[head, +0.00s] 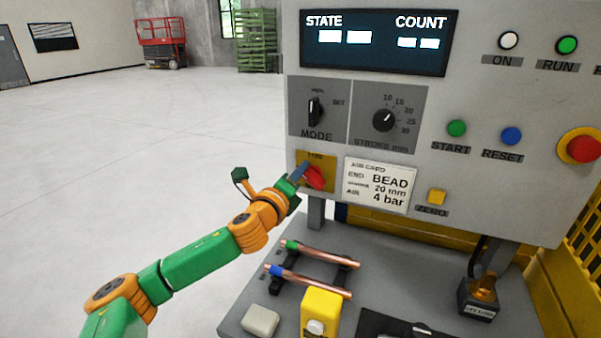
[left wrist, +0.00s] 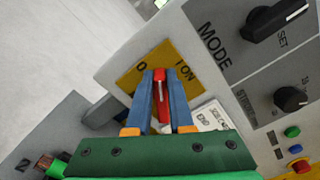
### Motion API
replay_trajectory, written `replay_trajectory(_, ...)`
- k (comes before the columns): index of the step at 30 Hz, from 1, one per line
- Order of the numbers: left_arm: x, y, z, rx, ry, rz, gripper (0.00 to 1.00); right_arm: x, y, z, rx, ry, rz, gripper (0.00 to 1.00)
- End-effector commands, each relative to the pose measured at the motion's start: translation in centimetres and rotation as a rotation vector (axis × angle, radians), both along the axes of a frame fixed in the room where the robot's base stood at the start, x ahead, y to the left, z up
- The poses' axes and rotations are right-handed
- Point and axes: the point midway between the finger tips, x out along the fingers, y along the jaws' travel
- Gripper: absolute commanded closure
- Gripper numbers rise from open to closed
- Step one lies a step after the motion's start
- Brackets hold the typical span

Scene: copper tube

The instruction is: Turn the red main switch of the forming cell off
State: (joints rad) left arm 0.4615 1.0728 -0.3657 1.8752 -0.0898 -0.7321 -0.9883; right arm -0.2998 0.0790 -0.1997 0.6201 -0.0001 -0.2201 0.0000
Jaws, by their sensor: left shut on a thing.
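The red main switch (head: 315,178) sits on a yellow plate (head: 325,160) at the lower left of the grey control panel. In the left wrist view the red switch handle (left wrist: 160,88) stands between the two blue fingers of my left gripper (left wrist: 160,92), on the yellow plate marked "0" and "I ON" (left wrist: 185,62). My left gripper (head: 304,174) is shut on the handle, which it partly hides in the head view. The handle's exact position against the marks is hard to tell. My right gripper is not in view.
Above the switch are the MODE knob (head: 314,111) and the stroke knob (head: 383,120). A job card (head: 379,186) is right of it. Below, copper tubes (head: 310,282) lie on a rack on the bench. A red emergency button (head: 582,149) is far right.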

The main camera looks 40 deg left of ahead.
Motion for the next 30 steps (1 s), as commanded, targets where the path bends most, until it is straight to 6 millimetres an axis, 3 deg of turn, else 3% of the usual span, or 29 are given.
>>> replay_trajectory(15,-0.1,0.4,-1.1,-0.420,-0.103,-0.002,1.00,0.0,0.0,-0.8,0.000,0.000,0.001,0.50)
replay_trajectory(30,-0.1,0.4,-1.4,-0.584,-0.144,-0.002,1.00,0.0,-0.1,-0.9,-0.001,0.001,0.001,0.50)
